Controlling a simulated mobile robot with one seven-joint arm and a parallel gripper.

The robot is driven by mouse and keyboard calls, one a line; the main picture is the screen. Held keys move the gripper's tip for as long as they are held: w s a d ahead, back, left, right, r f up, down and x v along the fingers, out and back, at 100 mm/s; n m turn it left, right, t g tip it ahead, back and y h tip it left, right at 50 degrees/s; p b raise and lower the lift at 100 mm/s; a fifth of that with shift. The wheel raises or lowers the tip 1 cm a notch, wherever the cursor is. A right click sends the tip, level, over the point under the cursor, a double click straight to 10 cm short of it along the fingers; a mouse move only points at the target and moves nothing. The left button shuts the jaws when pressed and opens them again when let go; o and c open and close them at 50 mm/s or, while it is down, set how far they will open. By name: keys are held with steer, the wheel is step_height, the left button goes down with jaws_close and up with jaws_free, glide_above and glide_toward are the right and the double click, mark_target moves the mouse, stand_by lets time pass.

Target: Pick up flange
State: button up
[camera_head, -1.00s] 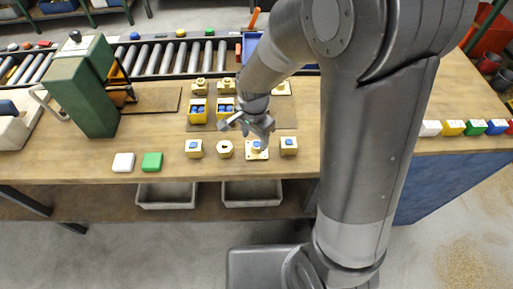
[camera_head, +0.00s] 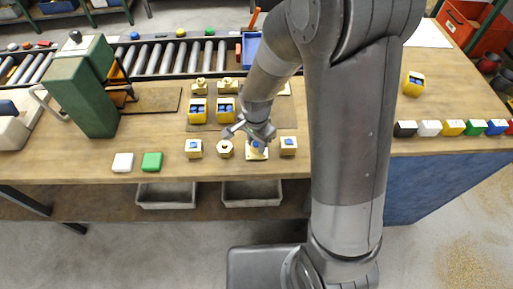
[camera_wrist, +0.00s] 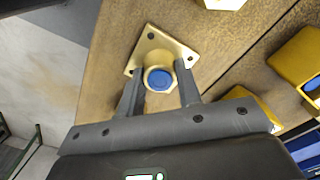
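The flange is a brass piece with a square, holed base plate and a round boss with a blue centre. In the wrist view the flange (camera_wrist: 172,48) lies on the wooden bench, its boss between my gripper's fingers (camera_wrist: 160,80). The fingers stand apart on either side of the boss; firm contact is not visible. In the head view the flange (camera_head: 263,156) is in the front row, and my gripper (camera_head: 255,138) points down just over it, hiding part of it.
Brass parts stand close on both sides, a blue-centred block (camera_head: 288,146) to the right and a hexagonal one (camera_head: 224,150) to the left. Yellow bins (camera_head: 198,104) with blue contents stand behind. A green machine (camera_head: 85,85) stands left.

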jaws_close()
stand_by(0.3)
